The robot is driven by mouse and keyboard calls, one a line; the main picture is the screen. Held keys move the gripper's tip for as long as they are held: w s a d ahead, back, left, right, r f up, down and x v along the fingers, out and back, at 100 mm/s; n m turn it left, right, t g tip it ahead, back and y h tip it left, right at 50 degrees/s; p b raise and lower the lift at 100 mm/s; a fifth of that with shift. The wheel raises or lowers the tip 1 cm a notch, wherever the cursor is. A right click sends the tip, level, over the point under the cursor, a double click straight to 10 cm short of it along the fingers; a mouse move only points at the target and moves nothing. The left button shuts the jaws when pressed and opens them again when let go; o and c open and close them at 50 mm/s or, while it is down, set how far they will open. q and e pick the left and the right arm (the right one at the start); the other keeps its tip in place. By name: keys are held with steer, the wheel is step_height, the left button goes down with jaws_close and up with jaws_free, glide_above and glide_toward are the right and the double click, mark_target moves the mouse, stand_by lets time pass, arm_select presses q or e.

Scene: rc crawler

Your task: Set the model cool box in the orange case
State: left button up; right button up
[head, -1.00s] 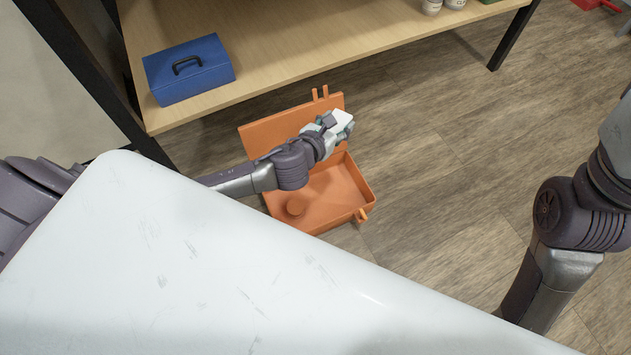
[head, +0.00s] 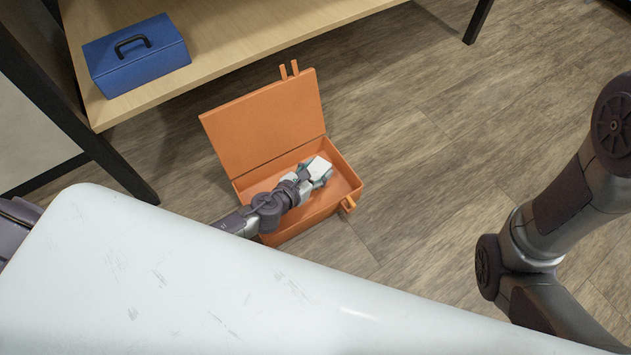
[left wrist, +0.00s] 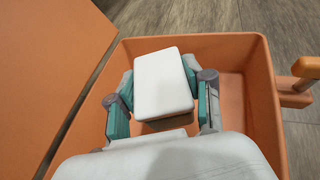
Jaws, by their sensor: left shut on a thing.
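The orange case (head: 348,168) lies open on the floor, its lid (head: 265,125) tilted up at the back. My left gripper (head: 319,174) reaches over the case's tray. It is shut on the model cool box (head: 321,166), a small block with a white top. In the left wrist view the cool box (left wrist: 164,82) sits between the two fingers, within the outline of the case walls (left wrist: 262,95). I cannot tell whether it touches the case floor. My right gripper is not in view; only my right arm shows at the right.
A blue toolbox (head: 140,60) stands on the wooden shelf (head: 230,45) at the upper left. A black shelf leg (head: 478,20) stands at the top right. The wooden floor (head: 420,150) right of the case is clear. Orange latches (head: 348,204) stick out from the case's front.

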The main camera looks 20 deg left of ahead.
mark_target(316, 177)
arm_select(q)
steer(key=shift+f+b, duration=1.85)
steer(key=shift+f, duration=0.25)
steer(key=o, duration=1.2)
steer(key=shift+c, duration=0.2)
steer(key=shift+r, duration=0.15)
steer(key=shift+r+p, duration=0.25)
steer(key=shift+p, duration=0.15)
steer(key=p+v, duration=0.2)
steer(key=v, duration=1)
steer(key=shift+f, duration=0.15)
